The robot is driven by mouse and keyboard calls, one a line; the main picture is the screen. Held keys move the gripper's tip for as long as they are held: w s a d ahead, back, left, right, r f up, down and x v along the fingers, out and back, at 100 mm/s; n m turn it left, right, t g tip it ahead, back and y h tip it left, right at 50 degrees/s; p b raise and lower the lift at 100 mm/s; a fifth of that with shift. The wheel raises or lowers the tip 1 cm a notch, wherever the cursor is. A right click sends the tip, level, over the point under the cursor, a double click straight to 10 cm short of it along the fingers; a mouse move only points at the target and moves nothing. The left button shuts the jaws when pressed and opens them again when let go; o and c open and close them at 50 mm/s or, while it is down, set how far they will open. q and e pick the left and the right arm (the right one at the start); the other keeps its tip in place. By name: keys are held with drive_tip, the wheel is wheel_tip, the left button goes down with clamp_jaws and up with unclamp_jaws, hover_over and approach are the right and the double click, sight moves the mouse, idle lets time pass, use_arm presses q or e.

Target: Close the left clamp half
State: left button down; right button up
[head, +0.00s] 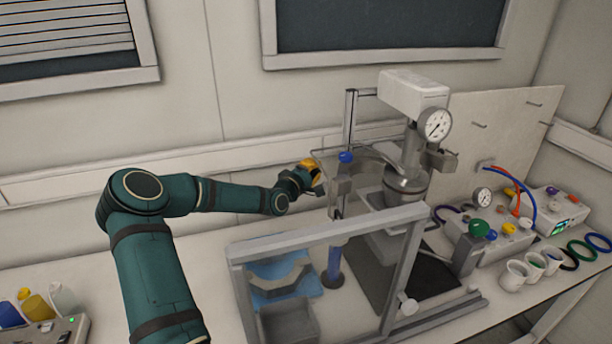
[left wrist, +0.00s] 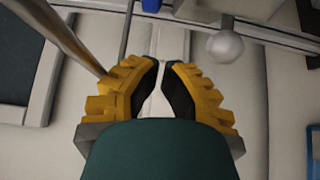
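The reactor head (head: 405,183) is a grey metal cylinder under a white motor housing, at the right of centre in the head view. A curved grey metal piece (head: 375,154) reaches out from its left side; I cannot tell for sure whether this is the left clamp half. My left gripper (head: 312,176), with yellow fingers, is left of the reactor, near a clear panel's edge. In the left wrist view its fingertips (left wrist: 161,64) are drawn close together with only a narrow gap, and nothing shows held. My right gripper is not in view.
A grey-framed clear shield (head: 330,232) stands in front of the reactor. A blue knob (head: 345,157) is close to the gripper. A pale round knob (left wrist: 225,46) and a slanted rod (left wrist: 62,42) show in the left wrist view. Cups (head: 515,275) stand at the right.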

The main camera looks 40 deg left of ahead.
use_arm(q)
drive_tip(key=d, duration=0.4)
drive_tip(key=shift+s+p, duration=0.3)
drive_tip(key=shift+s, duration=0.05)
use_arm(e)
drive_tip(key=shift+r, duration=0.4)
use_arm(q)
drive_tip(key=shift+d, duration=0.1)
